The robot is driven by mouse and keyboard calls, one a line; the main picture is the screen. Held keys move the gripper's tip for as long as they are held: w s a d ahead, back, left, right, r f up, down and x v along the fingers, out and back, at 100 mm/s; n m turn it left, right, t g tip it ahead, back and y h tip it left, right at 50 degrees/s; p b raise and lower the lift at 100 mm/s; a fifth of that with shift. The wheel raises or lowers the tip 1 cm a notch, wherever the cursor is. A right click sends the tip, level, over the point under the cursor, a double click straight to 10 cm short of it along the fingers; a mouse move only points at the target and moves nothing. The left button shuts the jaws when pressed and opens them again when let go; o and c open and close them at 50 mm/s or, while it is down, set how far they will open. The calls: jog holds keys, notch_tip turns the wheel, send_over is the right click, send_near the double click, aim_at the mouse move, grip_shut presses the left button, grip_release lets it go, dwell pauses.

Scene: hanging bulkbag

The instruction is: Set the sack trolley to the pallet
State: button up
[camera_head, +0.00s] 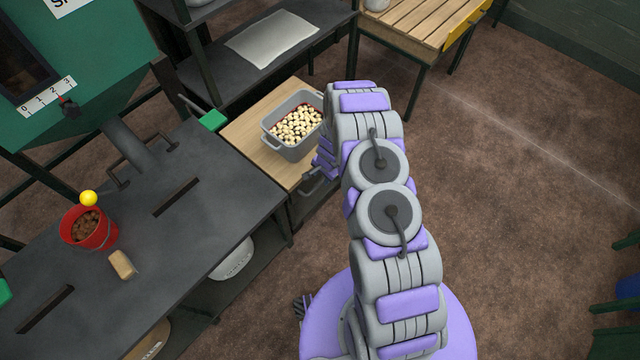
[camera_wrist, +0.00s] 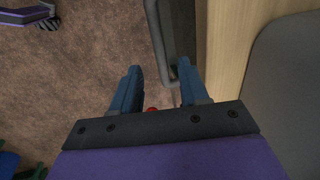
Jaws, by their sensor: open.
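Whether this unit is the sack trolley I cannot tell. In the head view my arm hides most of my gripper at the unit's right side. I cannot make out a pallet in either view.
A grey bin (camera_head: 290,150) of pale pieces stands on the wooden top. A dark workbench (camera_head: 215,215) at left carries a red bucket (camera_head: 88,232) and a tan block (camera_head: 122,265). A slatted table (camera_head: 415,22) stands behind. Brown floor at right is open.

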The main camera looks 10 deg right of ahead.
aim_at(320, 184)
jog(key=f, duration=0.3)
jog(key=f+b, duration=0.1)
jog(key=f, duration=0.1)
jog(key=shift+w+a+f, duration=0.25)
jog(key=shift+w+a, duration=0.1)
jog(key=shift+w+d+f, duration=0.1)
jog(key=shift+w+f, duration=0.1)
jog(key=shift+f, duration=0.45)
jog(key=shift+a, duration=0.2)
jog(key=shift+c, duration=0.2)
jog(key=shift+d, duration=0.1)
grip_shut()
